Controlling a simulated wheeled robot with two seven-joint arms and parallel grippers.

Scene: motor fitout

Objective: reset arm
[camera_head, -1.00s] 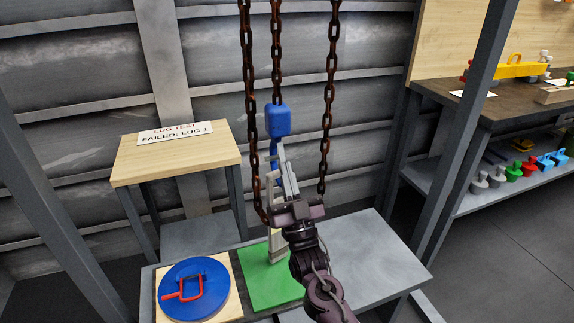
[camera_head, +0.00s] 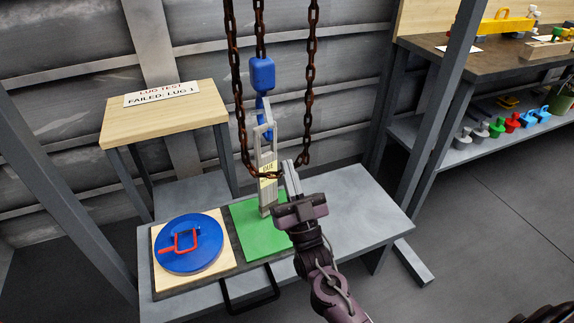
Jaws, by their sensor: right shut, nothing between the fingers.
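My right gripper (camera_head: 289,176) is shut and empty, in the middle of the head view above the grey table. A gap shows between the fingers and the part. My left gripper is not in view.
A blue disc (camera_head: 190,257) with a red handle lies on a wooden board at the left of the grey table (camera_head: 355,215). Rusty chains (camera_head: 308,80) hang around the hook. A small wooden table (camera_head: 160,115) bears a "LUG TEST FAILED: LUG 1" sign. A steel post (camera_head: 440,120) stands right.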

